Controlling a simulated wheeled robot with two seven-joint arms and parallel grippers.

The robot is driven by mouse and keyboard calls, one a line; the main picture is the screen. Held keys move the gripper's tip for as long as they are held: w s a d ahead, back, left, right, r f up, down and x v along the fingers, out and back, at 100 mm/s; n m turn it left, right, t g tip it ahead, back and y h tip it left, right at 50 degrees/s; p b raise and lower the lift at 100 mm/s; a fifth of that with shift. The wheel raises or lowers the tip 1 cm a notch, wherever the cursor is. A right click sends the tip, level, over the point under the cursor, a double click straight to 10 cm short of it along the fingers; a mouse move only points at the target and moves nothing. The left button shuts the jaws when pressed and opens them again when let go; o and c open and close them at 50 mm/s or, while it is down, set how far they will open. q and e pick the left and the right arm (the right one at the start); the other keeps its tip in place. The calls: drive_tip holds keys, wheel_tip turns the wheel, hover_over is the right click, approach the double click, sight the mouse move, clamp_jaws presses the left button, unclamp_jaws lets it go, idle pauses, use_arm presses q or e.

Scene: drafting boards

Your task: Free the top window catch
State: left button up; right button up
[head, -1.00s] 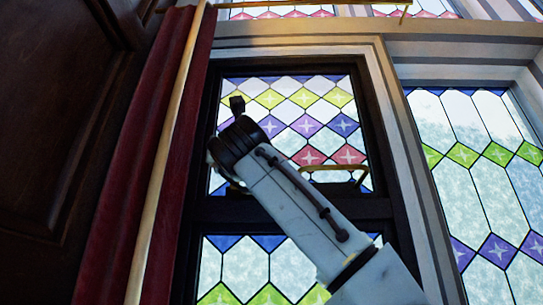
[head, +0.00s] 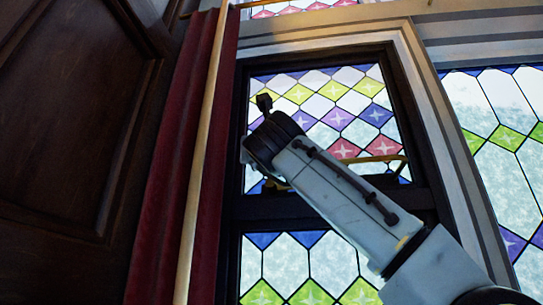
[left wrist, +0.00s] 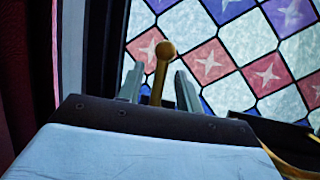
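A brass catch lever with a round knob (left wrist: 166,50) stands upright against the stained-glass upper window pane in the left wrist view. My left gripper (left wrist: 157,84) has its two grey fingers apart, one on each side of the lever, with visible gaps between them. In the head view one pale arm (head: 345,200) reaches up from the lower right to the left side of the upper pane (head: 340,118). It seems to be my left arm; its hand hides the fingers and the lever there. My right gripper is not seen.
A brass rail (head: 385,158) runs across the lower part of the upper pane, partly behind the arm. A dark wooden frame (head: 240,150) borders the pane. A red curtain (head: 180,170) and a dark wooden panel (head: 70,130) stand close on the left.

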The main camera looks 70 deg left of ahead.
use_arm(q)
drive_tip(key=shift+d, duration=0.1)
drive_tip(key=b+v, duration=0.4)
drive_tip(key=v, duration=0.9)
drive_tip(key=shift+d+f, duration=0.1)
drive_tip(key=shift+f, duration=0.05)
